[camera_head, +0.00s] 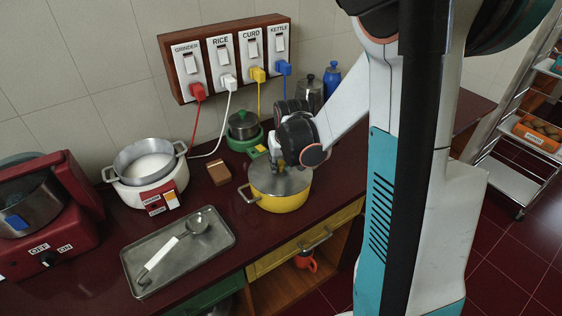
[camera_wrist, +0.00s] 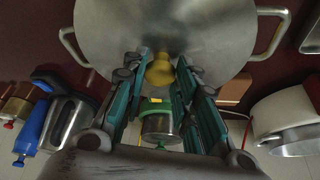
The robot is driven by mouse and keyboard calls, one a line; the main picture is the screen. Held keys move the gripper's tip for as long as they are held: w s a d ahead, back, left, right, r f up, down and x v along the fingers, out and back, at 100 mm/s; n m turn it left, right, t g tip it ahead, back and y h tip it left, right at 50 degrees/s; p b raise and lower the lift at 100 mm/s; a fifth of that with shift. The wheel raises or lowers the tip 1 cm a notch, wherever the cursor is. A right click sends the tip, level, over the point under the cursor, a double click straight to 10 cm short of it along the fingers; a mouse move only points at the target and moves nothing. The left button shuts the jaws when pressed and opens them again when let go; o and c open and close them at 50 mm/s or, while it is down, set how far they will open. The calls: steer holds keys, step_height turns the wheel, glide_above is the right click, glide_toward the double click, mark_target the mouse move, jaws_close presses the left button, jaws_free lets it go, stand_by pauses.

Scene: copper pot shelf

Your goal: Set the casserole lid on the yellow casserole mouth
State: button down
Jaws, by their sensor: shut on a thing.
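The yellow casserole (camera_head: 279,202) stands on the dark red counter, and one of its loop handles shows at its left. The round grey metal lid (camera_head: 296,183) covers its mouth; I cannot tell whether it rests on the rim or hovers just above. In the wrist view the lid (camera_wrist: 110,35) fills the top, with a casserole handle (camera_wrist: 271,35) sticking out on each side. My gripper (camera_head: 278,163) is above the casserole. In the wrist view my gripper (camera_wrist: 160,78) is shut on the lid's yellow knob (camera_wrist: 160,70). The yellow casserole wall is hidden there.
Behind stands a steel pot in a green-based cooker (camera_head: 243,127). A small brown box (camera_head: 221,172) and a white rice cooker (camera_head: 176,184) are to the left. A metal tray (camera_head: 140,258) with a ladle lies front left. Corded plugs hang from the switchboard (camera_head: 185,50).

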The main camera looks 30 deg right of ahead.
steer(key=shift+f, duration=0.15)
steer(key=c, duration=1.2)
jaws_free()
steer(key=v, duration=1.2)
steer(key=shift+s+a, duration=0.15)
